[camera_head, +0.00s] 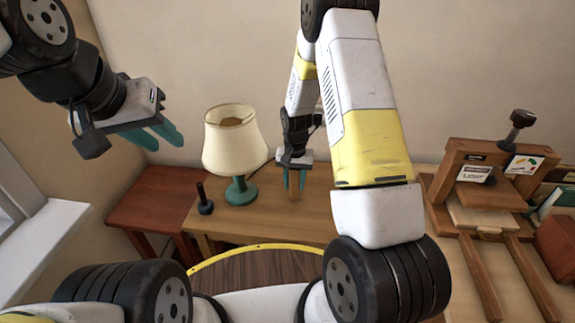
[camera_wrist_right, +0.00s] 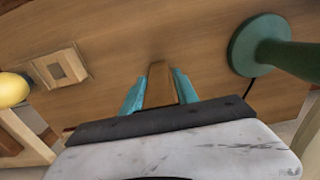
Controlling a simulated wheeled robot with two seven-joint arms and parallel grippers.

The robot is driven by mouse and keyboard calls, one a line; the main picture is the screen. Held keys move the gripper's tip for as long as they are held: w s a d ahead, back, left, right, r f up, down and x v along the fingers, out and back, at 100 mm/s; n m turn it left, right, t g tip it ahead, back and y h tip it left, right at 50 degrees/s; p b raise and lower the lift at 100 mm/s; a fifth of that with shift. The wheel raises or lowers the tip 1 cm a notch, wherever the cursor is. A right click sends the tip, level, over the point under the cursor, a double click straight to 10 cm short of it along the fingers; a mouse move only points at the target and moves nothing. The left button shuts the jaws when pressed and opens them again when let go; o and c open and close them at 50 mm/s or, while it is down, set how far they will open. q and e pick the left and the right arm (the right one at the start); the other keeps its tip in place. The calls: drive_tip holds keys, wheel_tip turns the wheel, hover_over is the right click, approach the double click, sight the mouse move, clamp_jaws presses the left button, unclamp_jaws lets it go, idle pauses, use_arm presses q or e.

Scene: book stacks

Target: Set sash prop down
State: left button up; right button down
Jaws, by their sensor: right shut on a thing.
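The sash prop (camera_head: 293,188) is a short wooden stick held in my right gripper (camera_head: 294,180), over the wooden table (camera_head: 270,215) to the right of the lamp. In the right wrist view the prop (camera_wrist_right: 160,86) stands between the two teal fingers, which are shut on it. I cannot tell whether its lower end touches the table. My left gripper (camera_head: 160,137) is in the air at the upper left, its teal fingers apart and empty.
A cream-shaded lamp (camera_head: 232,143) with a green base (camera_wrist_right: 258,45) stands near the prop. A dark peg-like object (camera_head: 204,200) is left of it. The right wrist view shows a square wooden piece (camera_wrist_right: 62,67).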

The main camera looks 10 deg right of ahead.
drive_tip(key=shift+f, duration=0.15)
drive_tip(key=c, duration=0.9)
unclamp_jaws()
